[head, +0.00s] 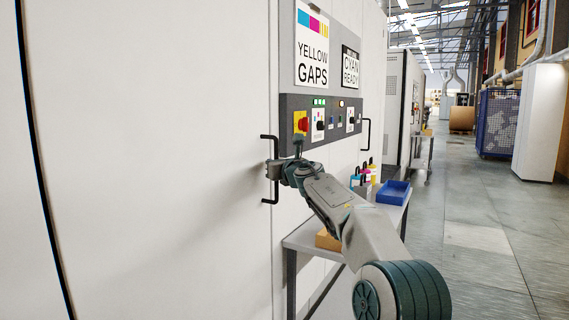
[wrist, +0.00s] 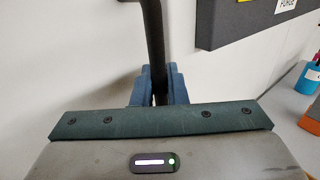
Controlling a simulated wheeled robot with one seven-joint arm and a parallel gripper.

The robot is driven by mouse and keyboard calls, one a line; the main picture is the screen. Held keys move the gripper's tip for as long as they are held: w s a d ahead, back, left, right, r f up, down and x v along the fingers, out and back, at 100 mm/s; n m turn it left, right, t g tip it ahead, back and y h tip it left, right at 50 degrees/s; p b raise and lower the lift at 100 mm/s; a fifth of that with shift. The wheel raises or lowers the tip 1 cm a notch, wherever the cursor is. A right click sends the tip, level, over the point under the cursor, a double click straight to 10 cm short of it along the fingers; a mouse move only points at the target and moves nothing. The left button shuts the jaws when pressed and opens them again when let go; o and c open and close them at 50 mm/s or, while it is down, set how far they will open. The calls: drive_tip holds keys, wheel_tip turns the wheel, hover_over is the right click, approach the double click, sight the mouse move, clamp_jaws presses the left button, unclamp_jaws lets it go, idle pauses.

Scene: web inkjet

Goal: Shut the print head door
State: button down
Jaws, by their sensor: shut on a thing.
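The print head door (head: 170,130) is a large plain white panel filling the left of the head view. Its black vertical bar handle (head: 265,145) sits near its right edge. My gripper (head: 274,170) is shut on this handle at about mid-height. In the wrist view the dark handle bar (wrist: 152,40) runs between the blue fingers of my gripper (wrist: 156,88). The door's right edge lies near the neighbouring cabinet face; I cannot tell whether it is fully flush. A dark curved line (head: 34,130) runs down the door's left side.
A control panel (head: 290,110) with switches and lamps is right of the door, below "YELLOW GAPS" (head: 312,48) and "CYAN READY" (head: 350,68) signs. A second handle (head: 367,134) is beyond. A side table (head: 300,238) holds bottles and a blue tray (head: 393,192). The aisle floor at right is clear.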

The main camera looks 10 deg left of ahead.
drive_tip(key=shift+s+a+r, duration=0.1)
drive_tip(key=shift+a+r, duration=0.1)
drive_tip(key=shift+a, duration=0.15)
drive_tip(key=c, duration=1.6)
unclamp_jaws()
drive_tip(key=shift+a, duration=0.1)
drive_tip(key=shift+o, duration=0.3)
drive_tip(key=shift+a+f, duration=0.1)
drive_tip(key=shift+a, duration=0.1)
drive_tip(key=b+v, duration=0.7)
drive_tip(key=v, duration=0.6)
drive_tip(key=shift+s+d, duration=0.25)
drive_tip(key=shift+d, duration=0.1)
